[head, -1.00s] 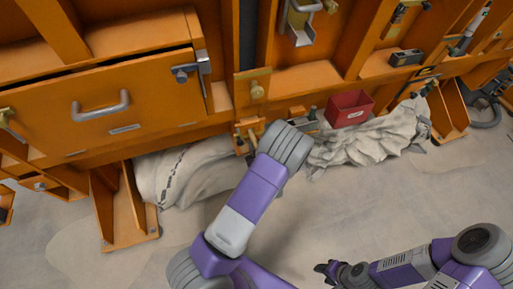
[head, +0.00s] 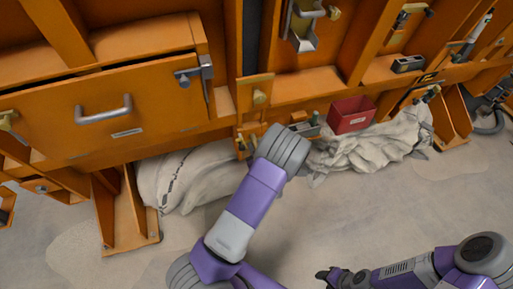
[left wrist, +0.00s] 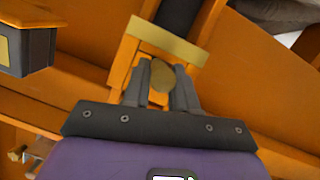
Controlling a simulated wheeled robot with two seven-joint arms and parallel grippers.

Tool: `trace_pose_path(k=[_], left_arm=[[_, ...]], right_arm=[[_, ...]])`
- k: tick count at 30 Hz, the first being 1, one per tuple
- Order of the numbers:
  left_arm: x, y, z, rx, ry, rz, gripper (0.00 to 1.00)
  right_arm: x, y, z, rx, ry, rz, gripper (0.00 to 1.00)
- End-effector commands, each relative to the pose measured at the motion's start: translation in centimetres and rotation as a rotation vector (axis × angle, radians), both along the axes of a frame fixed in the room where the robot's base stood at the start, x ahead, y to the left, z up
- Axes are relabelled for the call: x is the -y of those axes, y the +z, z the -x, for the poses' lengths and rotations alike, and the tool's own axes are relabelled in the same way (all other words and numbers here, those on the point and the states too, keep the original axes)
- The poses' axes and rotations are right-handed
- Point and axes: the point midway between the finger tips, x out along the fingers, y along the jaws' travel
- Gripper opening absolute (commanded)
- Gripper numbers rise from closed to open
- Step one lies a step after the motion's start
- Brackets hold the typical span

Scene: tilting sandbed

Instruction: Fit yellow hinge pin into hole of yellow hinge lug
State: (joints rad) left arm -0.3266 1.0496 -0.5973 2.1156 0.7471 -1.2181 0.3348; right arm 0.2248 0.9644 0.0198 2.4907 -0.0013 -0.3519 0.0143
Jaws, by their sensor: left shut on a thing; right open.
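My left arm reaches up to the orange frame in the head view, and its wrist hides its fingers there. In the left wrist view my left gripper (left wrist: 163,72) is shut on a round, dull yellow piece, which looks like the yellow hinge pin (left wrist: 161,76) seen end-on. Behind it is a yellow bar (left wrist: 170,41) on an orange post. The head view shows a yellow plate (head: 254,79) with a yellow knob-like piece (head: 259,97) above my left wrist. I cannot make out the hole of the yellow hinge lug. My right gripper (head: 326,275) is open and empty, low over the floor.
A drawer front with a grey handle (head: 103,109) is at the left. A red bin (head: 351,115) stands right of my left wrist, near crumpled pale cloth (head: 380,145). A pale sack (head: 190,176) lies under the frame. The sandy floor in front is open.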

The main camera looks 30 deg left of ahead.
Motion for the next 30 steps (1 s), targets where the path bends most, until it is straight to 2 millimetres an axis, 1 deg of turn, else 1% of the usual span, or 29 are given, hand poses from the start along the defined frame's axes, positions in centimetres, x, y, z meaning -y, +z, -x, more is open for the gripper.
trace_pose_path(k=[30], left_arm=[[-1.7,0.4,-1.4,0.002,0.002,-0.001,0.00]], right_arm=[[0.0,-0.4,0.0,0.000,0.000,0.000,0.48]])
